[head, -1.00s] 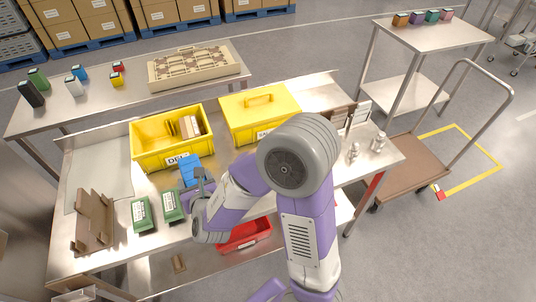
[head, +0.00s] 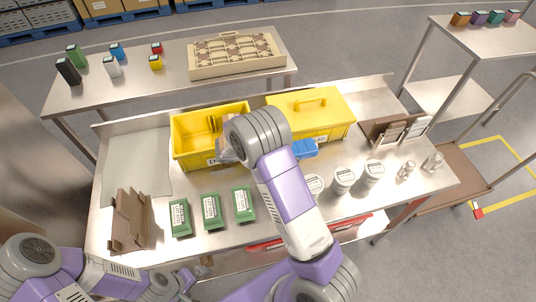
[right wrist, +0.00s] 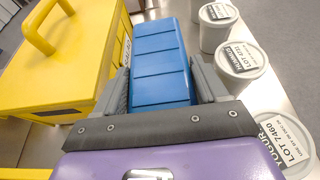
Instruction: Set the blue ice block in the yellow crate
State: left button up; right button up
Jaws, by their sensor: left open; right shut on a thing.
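The blue ice block (head: 305,149) is in front of the lidded yellow crate (head: 335,118) in the head view. My right gripper is shut on the block (right wrist: 160,62), one finger on each side in the right wrist view (right wrist: 165,92). My right arm hides that gripper in the head view. I cannot tell whether the block touches the bench. The open yellow crate (head: 180,150) stands left of the lidded one. My arm covers its right front, and its contents show only partly. My left gripper (head: 190,279) is open, low at the bench's front edge.
Several white tubs (head: 343,178) stand just right of the block. Three green packs (head: 211,210) lie at the front, beside a brown cardboard piece (head: 130,220). A brown file rack (head: 395,130) and small jars (head: 406,170) are at the right.

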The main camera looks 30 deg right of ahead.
jog(key=f, duration=0.5)
jog(key=shift+s+f+b, duration=0.2)
jog(key=shift+f+b, duration=0.1)
jog(key=shift+b, duration=0.1)
jog(key=shift+f, duration=2.1)
jog(key=shift+f+b, duration=0.15)
jog(key=shift+b, duration=0.2)
jog(key=o, duration=1.7)
jog(key=shift+c, duration=0.2)
